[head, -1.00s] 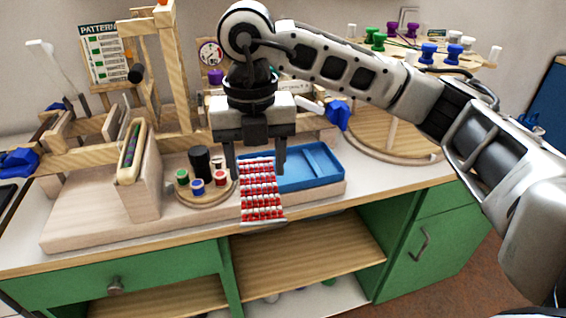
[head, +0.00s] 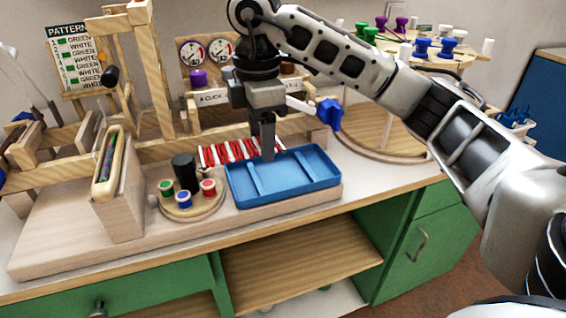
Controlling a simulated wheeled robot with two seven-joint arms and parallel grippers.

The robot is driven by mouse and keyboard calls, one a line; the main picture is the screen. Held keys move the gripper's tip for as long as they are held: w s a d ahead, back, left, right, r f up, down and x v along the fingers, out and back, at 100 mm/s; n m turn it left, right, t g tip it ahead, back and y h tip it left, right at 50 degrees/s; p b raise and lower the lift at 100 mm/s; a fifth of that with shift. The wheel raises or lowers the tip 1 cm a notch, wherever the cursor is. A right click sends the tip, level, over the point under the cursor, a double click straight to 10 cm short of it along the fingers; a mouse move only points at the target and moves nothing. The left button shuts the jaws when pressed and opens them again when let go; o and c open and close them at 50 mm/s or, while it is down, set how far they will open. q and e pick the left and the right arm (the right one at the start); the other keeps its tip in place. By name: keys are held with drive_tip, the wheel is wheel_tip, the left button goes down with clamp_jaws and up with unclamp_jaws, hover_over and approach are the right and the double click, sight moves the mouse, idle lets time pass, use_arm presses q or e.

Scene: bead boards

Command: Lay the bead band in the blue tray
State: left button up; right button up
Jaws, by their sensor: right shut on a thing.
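The bead band (head: 228,152), with red and white rows, shows behind the back left of the blue tray (head: 325,180). My right gripper (head: 267,157) is turned side-on and shut on the band near its right part. The band reaches out to the left of the fingers. The fingertips overlap the tray's back left area in the picture; the exact height above it is hard to tell. The tray shows no band lying on its visible floor and has raised dividers. My left gripper is not in view.
A round spool holder (head: 190,207) with several coloured spools and a black post stands just left of the tray. A wooden block with a bead-filled holder (head: 107,165) stands further left. A wooden frame (head: 150,70) rises behind. A round board (head: 385,130) lies right.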

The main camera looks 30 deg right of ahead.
drive_tip(key=d+f, duration=0.1)
drive_tip(key=w+d+f, duration=0.1)
drive_tip(key=d+f, duration=0.1)
drive_tip(key=w+d+f, duration=0.1)
drive_tip(key=shift+d+f, duration=0.4)
drive_tip(key=f, duration=0.1)
drive_tip(key=d+f, duration=0.1)
drive_tip(key=f, duration=0.2)
drive_tip(key=shift+w+d+f, duration=0.25)
drive_tip(key=shift+f, duration=0.25)
drive_tip(key=shift+f, duration=0.1)
drive_tip(key=o, duration=1)
drive_tip(key=shift+c, duration=0.2)
wheel_tip(320, 180, up, 12)
drive_tip(key=shift+p, duration=0.45)
